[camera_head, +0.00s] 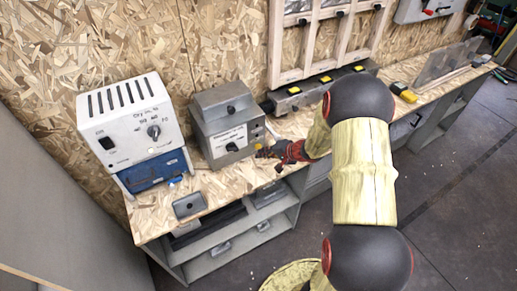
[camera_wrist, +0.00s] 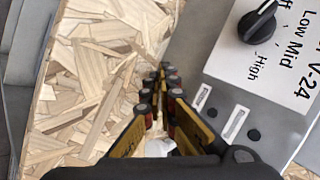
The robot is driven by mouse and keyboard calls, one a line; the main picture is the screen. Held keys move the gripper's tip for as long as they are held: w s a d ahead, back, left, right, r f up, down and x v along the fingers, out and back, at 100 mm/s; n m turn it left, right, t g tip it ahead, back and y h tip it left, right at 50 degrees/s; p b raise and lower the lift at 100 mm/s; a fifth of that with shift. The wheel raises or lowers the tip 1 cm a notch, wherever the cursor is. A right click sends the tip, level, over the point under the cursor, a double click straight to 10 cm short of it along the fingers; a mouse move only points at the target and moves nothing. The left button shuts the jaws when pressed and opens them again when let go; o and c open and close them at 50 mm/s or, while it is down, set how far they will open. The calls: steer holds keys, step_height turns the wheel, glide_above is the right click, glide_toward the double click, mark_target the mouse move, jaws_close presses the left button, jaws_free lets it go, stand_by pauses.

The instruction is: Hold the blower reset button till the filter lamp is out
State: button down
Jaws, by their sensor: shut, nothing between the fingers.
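A grey box-shaped unit (camera_head: 228,112) stands on the wooden bench, with a labelled front plate and a black knob (camera_head: 234,147). In the wrist view its grey panel (camera_wrist: 205,45) shows the knob (camera_wrist: 257,22) with the words Low, Mid and High, two small white label strips (camera_wrist: 235,123) and small dark round spots (camera_wrist: 254,135). My gripper (camera_head: 262,153) is shut and empty, at the right lower edge of this front. In the wrist view its fingertips (camera_wrist: 163,72) lie beside the panel edge; contact cannot be told. I cannot make out the reset button or whether a lamp is lit.
A grey strip with yellow switches (camera_head: 294,90) lies behind my arm. A yellow-and-black item (camera_head: 403,92) is farther right. Bare bench (camera_head: 235,185) lies in front.

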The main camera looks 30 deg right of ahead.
steer(key=shift+s+d+b, duration=0.1)
steer(key=shift+s+b, duration=0.95)
steer(key=shift+s, duration=1.45)
